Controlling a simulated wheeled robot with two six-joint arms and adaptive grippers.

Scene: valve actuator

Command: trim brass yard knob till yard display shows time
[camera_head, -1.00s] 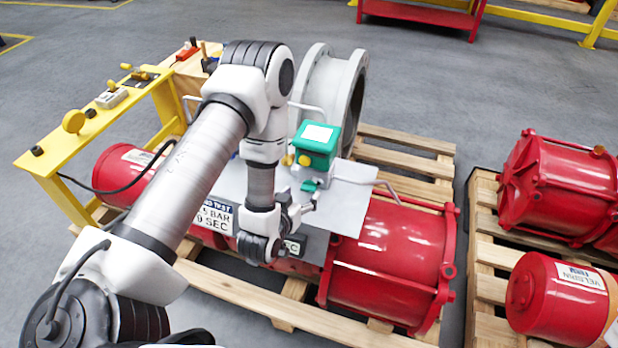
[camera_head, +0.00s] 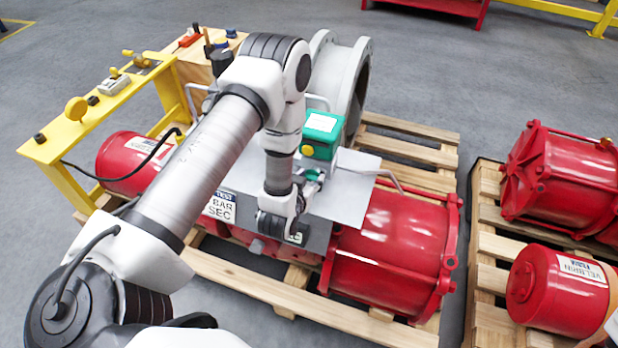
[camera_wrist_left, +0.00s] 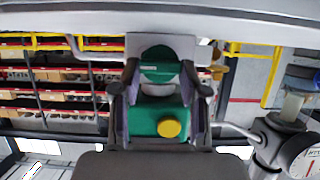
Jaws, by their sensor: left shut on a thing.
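My left gripper (camera_head: 308,188) reaches down in front of the green box (camera_head: 322,128) on the red actuator. In the left wrist view, its fingers (camera_wrist_left: 160,75) are closed on a round green knob (camera_wrist_left: 158,62). A brass-yellow round knob (camera_wrist_left: 168,128) sits on the green box nearer the camera, apart from the fingertips; a bit of yellow (camera_head: 307,150) also shows on the box in the head view. A small dark display (camera_head: 297,238) is mostly hidden by my left wrist, its reading not legible. A white sign (camera_head: 221,207) reads BAR and SEC, partly covered. My right gripper is not in view.
A yellow stand (camera_head: 88,128) with small knobs is at the left. A grey flanged ring (camera_head: 322,62) stands behind the box. The red actuator (camera_head: 390,250) lies on a wooden pallet (camera_head: 405,152). More red cylinders (camera_head: 560,185) are at the right.

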